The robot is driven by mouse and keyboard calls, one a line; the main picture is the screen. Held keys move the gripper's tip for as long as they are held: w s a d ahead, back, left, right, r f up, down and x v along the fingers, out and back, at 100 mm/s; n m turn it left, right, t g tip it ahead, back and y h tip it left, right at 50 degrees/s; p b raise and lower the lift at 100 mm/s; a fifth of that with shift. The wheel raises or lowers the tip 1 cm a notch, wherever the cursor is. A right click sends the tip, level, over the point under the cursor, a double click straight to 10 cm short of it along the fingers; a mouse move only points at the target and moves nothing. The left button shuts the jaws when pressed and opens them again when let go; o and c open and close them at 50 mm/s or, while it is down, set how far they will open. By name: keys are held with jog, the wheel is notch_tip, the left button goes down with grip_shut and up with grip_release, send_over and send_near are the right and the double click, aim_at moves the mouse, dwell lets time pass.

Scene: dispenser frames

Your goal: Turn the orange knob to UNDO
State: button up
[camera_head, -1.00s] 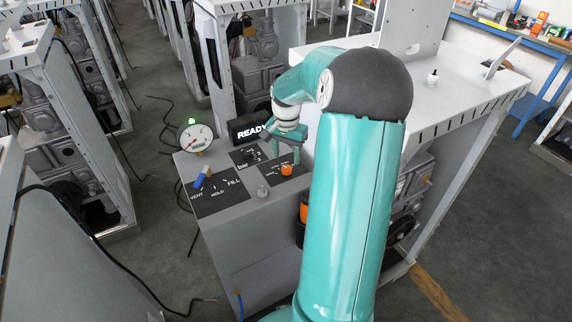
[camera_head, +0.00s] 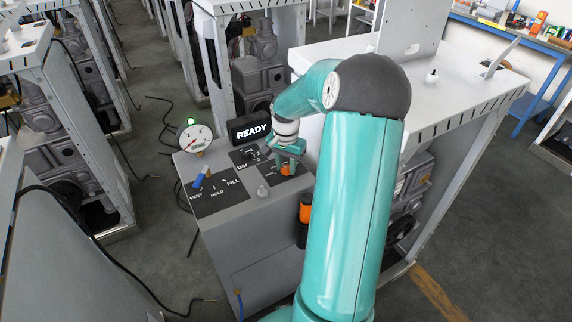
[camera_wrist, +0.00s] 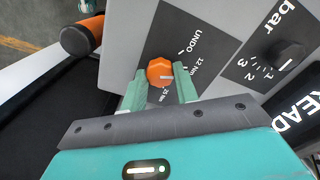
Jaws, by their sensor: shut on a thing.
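The orange knob (camera_wrist: 160,71) sits on a dark label plate (camera_wrist: 181,38) marked UNDO, 12 Nm and 25 Nm in the wrist view. It also shows in the head view (camera_head: 286,170), partly hidden by my gripper. My gripper (camera_wrist: 161,80) is shut on the knob, one green finger on each side of it. A pale mark on the knob points to the right in the wrist view, toward the 12 Nm and 25 Nm side rather than UNDO. In the head view my gripper (camera_head: 287,165) comes down onto the knob from above.
A black bar knob (camera_wrist: 287,55) sits beside the plate.

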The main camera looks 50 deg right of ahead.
aim_at(286, 168)
jog(key=shift+n, duration=0.4)
jog(key=n, duration=0.3)
jog(key=shift+n, duration=2.1)
jog(key=o, duration=1)
notch_tip(286, 168, up, 14)
jog(key=shift+f, duration=0.1)
